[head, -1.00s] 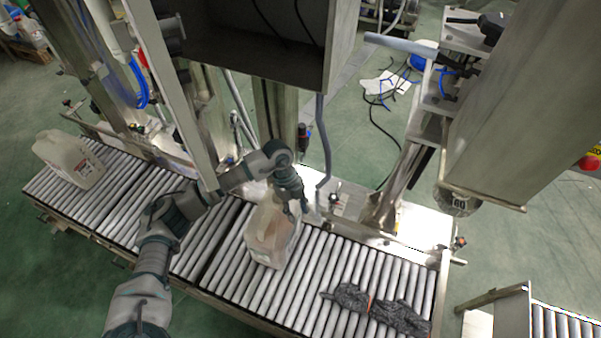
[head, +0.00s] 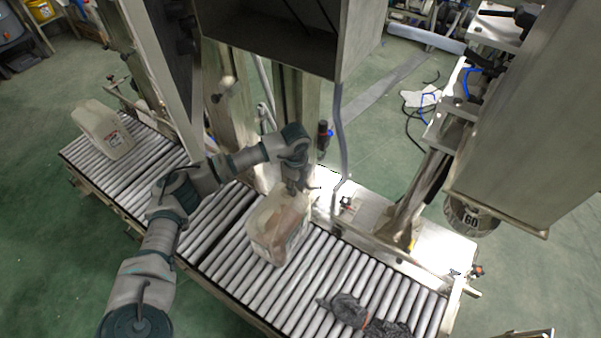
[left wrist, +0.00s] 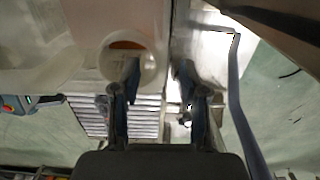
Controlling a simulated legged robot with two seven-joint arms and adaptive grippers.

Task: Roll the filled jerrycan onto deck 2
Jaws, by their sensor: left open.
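A pale translucent jerrycan (head: 275,238) with a brownish tint stands upright on the roller conveyor (head: 225,282), near its middle. A second pale jerrycan (head: 101,128) with a label stands at the conveyor's far left end. My left gripper (head: 297,188) is at the top of the middle jerrycan, on its back right side. In the left wrist view, the gripper (left wrist: 158,95) is open, one finger overlapping the can's round mouth (left wrist: 127,45) and the other to its right. I cannot tell whether the fingers touch the can. My right gripper is not in view.
A dark crumpled cloth or glove (head: 362,314) lies on the rollers at the right. A grey metal housing (head: 290,45) hangs above the arm, and a vertical pipe (head: 340,135) stands behind the can. A post (head: 425,190) stands right of it. Rollers left of the can are clear.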

